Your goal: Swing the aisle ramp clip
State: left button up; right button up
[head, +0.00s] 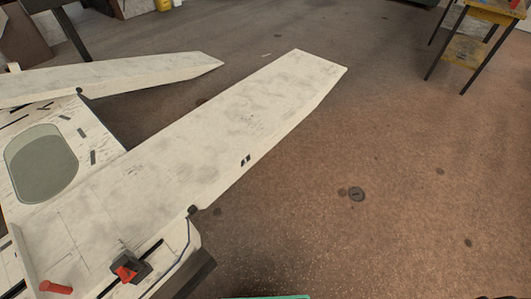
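A black clip with a red lever (126,271) sits at the near end of a long white ramp (230,130), close to its near right corner. A separate red handle (55,287) lies to the left of it, near the picture's bottom edge. I cannot tell which of the two red parts is the aisle ramp clip. The ramp slopes away toward the upper right. Neither of my grippers shows in the head view.
A second white ramp (130,75) runs along the upper left. A white panel with a greenish oval window (42,163) lies between them. A wooden table (470,50) with dark legs stands at the upper right. The brown floor (400,150) on the right is mostly clear.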

aim_at(125, 274)
jog(key=u, duration=2)
